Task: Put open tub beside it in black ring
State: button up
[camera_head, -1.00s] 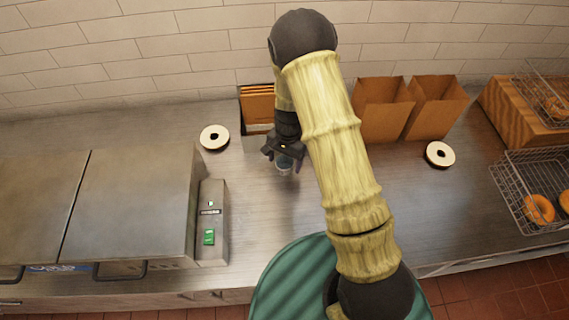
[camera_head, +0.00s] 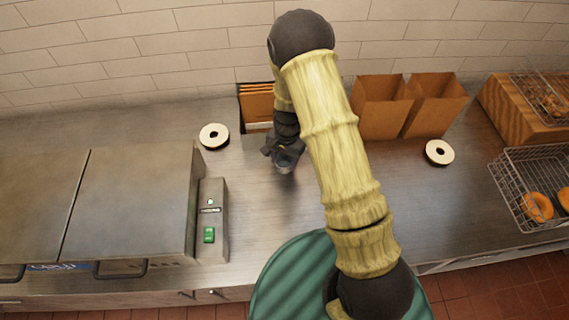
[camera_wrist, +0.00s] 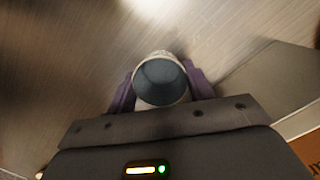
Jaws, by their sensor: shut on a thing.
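My gripper (camera_head: 283,153) is shut on a small open tub (camera_wrist: 160,80), just left of my arm's yellow sleeve. The wrist view shows the tub's round mouth and dark blue-grey inside between the two fingers (camera_wrist: 160,92). In the head view the tub (camera_head: 285,163) is small and partly covered by the gripper. I cannot tell whether it touches the counter.
A holder with brown folded bags (camera_head: 257,100) stands behind my gripper. Two open paper bags (camera_head: 382,108) stand right of the arm. A steel machine (camera_head: 130,200) with a green switch fills the left. Wire baskets with bagels (camera_head: 530,160) are at right. Counter in front of the gripper is clear.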

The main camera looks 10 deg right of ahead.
jog(key=shift+c, duration=0.4)
jog(key=shift+r, duration=0.45)
notch_tip(320, 180, up, 9)
jog(key=b, duration=0.2)
